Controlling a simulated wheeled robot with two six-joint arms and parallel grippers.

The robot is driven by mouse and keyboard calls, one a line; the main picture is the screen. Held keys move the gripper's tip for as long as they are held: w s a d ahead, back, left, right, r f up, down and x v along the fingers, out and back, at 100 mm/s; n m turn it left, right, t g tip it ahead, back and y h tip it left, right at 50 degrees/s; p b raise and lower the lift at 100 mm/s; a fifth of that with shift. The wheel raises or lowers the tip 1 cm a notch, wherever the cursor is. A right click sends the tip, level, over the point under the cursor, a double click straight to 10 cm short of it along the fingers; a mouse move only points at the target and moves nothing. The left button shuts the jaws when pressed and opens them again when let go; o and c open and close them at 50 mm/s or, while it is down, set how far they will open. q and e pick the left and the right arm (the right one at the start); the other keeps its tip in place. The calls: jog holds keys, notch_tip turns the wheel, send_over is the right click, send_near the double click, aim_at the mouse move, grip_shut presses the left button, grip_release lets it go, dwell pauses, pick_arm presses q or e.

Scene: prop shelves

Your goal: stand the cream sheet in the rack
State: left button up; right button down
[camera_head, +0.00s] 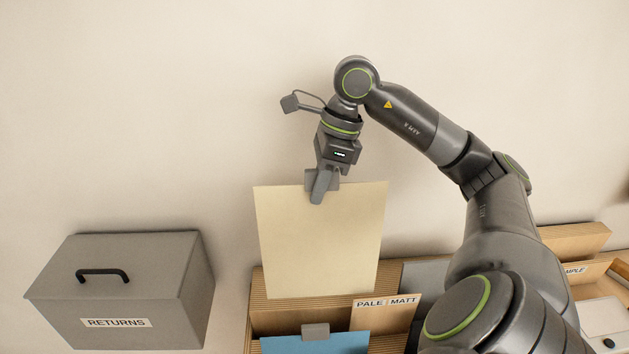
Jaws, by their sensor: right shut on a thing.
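The cream sheet (320,245) hangs upright in the middle of the head view. My right gripper (319,188) is shut on its top edge. The rack (258,310) is a ribbed wooden holder below and behind the sheet. The sheet's lower edge shows in front of the rack's ribbed back; I cannot tell whether it touches the rack. A blue sheet (318,344) with a grey tab stands in the rack's front part. A card (384,314) lettered "PALE MATT" stands to its right. My left gripper is not in view.
A grey box (125,285) labelled "RETURNS" with a black handle stands at the left. A wooden holder (578,238) and a pale device (603,318) are at the right. My right arm hides part of the area right of the rack. The wall above is bare.

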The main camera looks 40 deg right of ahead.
jog(key=shift+s+f, duration=0.3)
jog(key=shift+s, duration=0.1)
jog(key=shift+f+b, duration=0.3)
jog(key=shift+b, duration=0.1)
jog(key=shift+w+f+b, duration=0.15)
jog(key=shift+f+b, duration=0.2)
jog(key=shift+f, duration=0.25)
jog(key=shift+w+f+b, duration=0.15)
jog(key=shift+f+b, duration=0.15)
jog(key=shift+f, duration=0.3)
notch_tip(320, 180, down, 19)
jog(key=b, duration=1.7)
jog(key=shift+b, duration=0.4)
jog(key=shift+s+f, duration=0.1)
jog(key=c, duration=1.3)
grip_release()
